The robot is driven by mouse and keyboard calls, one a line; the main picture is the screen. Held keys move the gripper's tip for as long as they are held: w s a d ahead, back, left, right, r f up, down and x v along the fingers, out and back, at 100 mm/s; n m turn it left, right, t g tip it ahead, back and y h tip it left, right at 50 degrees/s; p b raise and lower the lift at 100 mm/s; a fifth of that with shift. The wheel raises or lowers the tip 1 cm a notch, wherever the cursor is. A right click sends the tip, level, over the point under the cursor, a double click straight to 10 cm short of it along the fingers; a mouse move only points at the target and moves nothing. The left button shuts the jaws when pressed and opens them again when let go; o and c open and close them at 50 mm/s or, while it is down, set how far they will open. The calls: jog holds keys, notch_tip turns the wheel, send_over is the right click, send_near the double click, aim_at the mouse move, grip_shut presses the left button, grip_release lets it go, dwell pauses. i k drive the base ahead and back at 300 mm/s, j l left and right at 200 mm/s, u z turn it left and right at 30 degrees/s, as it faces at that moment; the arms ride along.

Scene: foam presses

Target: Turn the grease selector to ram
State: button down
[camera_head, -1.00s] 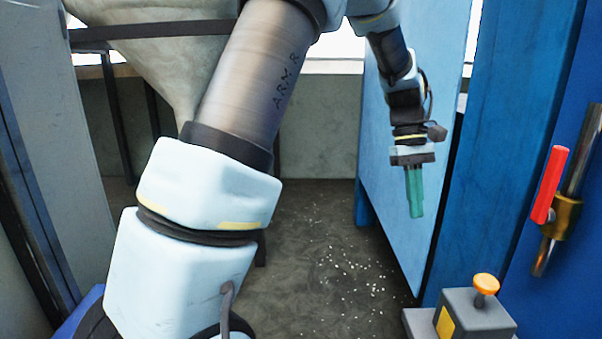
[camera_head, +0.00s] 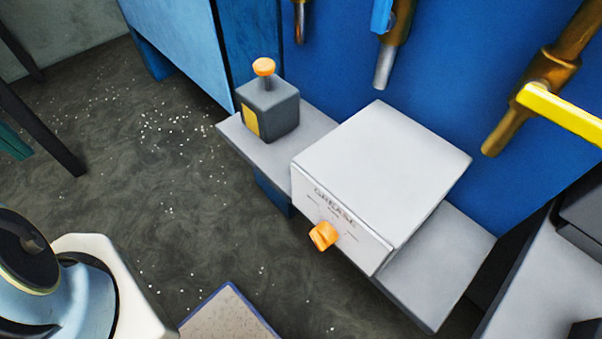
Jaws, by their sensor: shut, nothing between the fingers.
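The grease selector is a pale box (camera_head: 385,155) on a grey shelf, with the word GREASE on its front face. An orange knob (camera_head: 323,236) sticks out low on that face. Small marks lie around the knob, too small to read, so I cannot tell which setting it points to. The rest of the gripper is out of view.
A dark grey box (camera_head: 268,110) with an orange button stands left of the selector on the shelf (camera_head: 430,270). Pipes with a blue handle (camera_head: 382,15) and a yellow handle (camera_head: 560,112) hang above on the blue wall. The speckled floor (camera_head: 190,190) left of the shelf is open.

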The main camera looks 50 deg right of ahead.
aim_at(324, 235)
jog(key=k+j+z, duration=0.1)
jog(key=j, duration=0.35)
jog(key=k+j+z, duration=0.15)
jog(key=j, duration=0.25)
jog(key=k+j+z, duration=0.1)
jog(key=j, duration=0.35)
jog(key=k+j+z, duration=0.15)
jog(key=j, duration=0.25)
jog(key=k+j+z, duration=0.1)
jog(key=k+j, duration=0.15)
jog(key=j, duration=0.1)
